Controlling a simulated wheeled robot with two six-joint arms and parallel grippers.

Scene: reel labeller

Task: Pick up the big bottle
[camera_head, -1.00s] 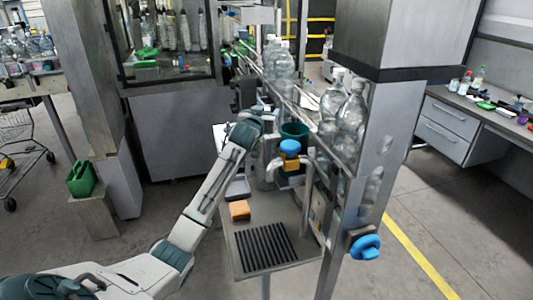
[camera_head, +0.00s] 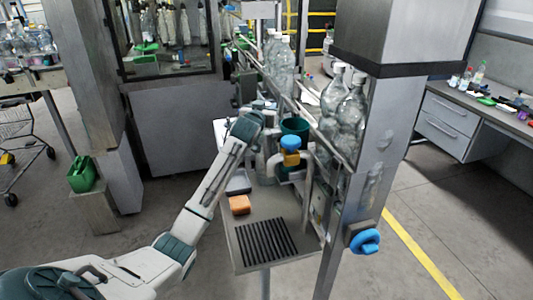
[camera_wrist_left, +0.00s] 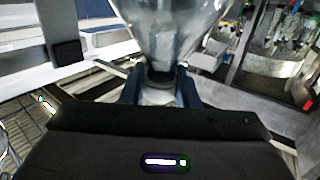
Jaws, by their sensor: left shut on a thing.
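The big bottle (camera_wrist_left: 178,30) is clear and fills the upper middle of the left wrist view. My left gripper (camera_wrist_left: 160,92) is shut on its narrow neck, with one dark blue finger on each side. In the head view my left gripper (camera_head: 264,112) is over the small table by the conveyor, and part of a clear bottle (camera_head: 265,165) shows below it, mostly hidden by my arm and the wrist. The bottle's base is not clear to see. My right gripper is not in view.
An orange block (camera_head: 239,204) and a black ribbed mat (camera_head: 265,241) are on the small table. A dark green pot (camera_head: 295,126) and a blue-topped fixture (camera_head: 290,143) stand close right of the gripper. Several clear bottles (camera_head: 349,115) line the conveyor. A grey post (camera_head: 375,165) stands at right.

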